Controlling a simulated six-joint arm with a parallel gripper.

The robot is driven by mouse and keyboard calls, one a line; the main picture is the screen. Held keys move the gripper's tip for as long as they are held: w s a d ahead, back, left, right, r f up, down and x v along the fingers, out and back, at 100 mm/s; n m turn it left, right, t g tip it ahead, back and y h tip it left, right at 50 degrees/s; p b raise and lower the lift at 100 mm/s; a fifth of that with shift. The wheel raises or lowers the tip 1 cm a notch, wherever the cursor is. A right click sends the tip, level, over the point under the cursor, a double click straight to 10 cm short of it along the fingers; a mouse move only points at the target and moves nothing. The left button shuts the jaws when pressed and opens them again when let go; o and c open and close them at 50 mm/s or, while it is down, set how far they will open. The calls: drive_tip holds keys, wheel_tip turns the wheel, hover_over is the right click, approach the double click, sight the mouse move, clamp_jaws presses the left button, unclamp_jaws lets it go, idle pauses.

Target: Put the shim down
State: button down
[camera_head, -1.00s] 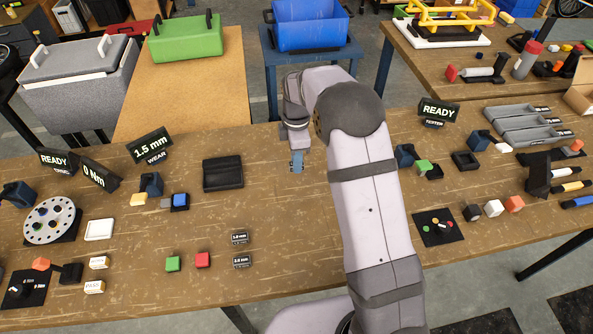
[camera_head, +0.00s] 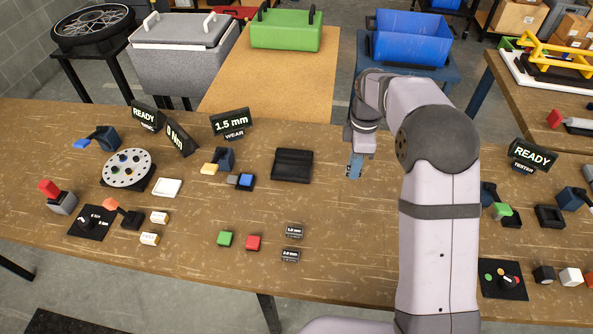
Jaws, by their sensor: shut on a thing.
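My gripper (camera_head: 355,168) is at the end of my arm, over the table just right of the black tray (camera_head: 292,166). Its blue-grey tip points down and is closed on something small. The held shim cannot be made out apart from the fingers, and its height over the table is hard to judge. Two small dark labelled plates, an upper one (camera_head: 294,230) and a lower one (camera_head: 290,255), lie on the table below and left of my gripper. Their print is small and hard to read.
A "1.5 mm" wear display (camera_head: 231,121) stands behind a holder with a yellow tip (camera_head: 218,161). The wooden table (camera_head: 330,215) is bare between tray, plates and my arm.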

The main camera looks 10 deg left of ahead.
drive_tip(key=shift+n, duration=0.5)
drive_tip(key=a+f, duration=0.1)
drive_tip(key=a, duration=0.1)
drive_tip(key=a+f, duration=0.1)
drive_tip(key=a, duration=0.1)
drive_tip(key=shift+s+f, duration=0.3)
drive_tip(key=shift+f, duration=0.05)
drive_tip(key=shift+n, duration=0.7)
drive_tip(key=a, duration=0.2)
drive_tip(key=w+a+f, duration=0.1)
drive_tip(key=a, duration=0.2)
drive_tip(key=w+a, duration=0.1)
drive_tip(key=a, duration=0.1)
drive_tip(key=shift+w+a+f, duration=0.15)
drive_tip(key=shift+w+a, duration=0.1)
drive_tip(key=shift+a, duration=0.05)
drive_tip(key=a, duration=0.1)
drive_tip(key=w+a+r, duration=0.1)
drive_tip(key=w+a, duration=0.1)
drive_tip(key=shift+r, duration=0.35)
drive_tip(key=shift+m, duration=0.7)
drive_tip(key=shift+w+a+r, duration=0.1)
drive_tip(key=shift+w+r, duration=0.2)
drive_tip(key=shift+r, duration=0.35)
drive_tip(key=shift+w+a+r, duration=0.15)
drive_tip(key=shift+w+r, duration=0.1)
drive_tip(key=shift+r, duration=0.45)
drive_tip(key=shift+w+a+r, duration=0.1)
drive_tip(key=shift+w+r, duration=0.2)
drive_tip(key=shift+r, duration=0.35)
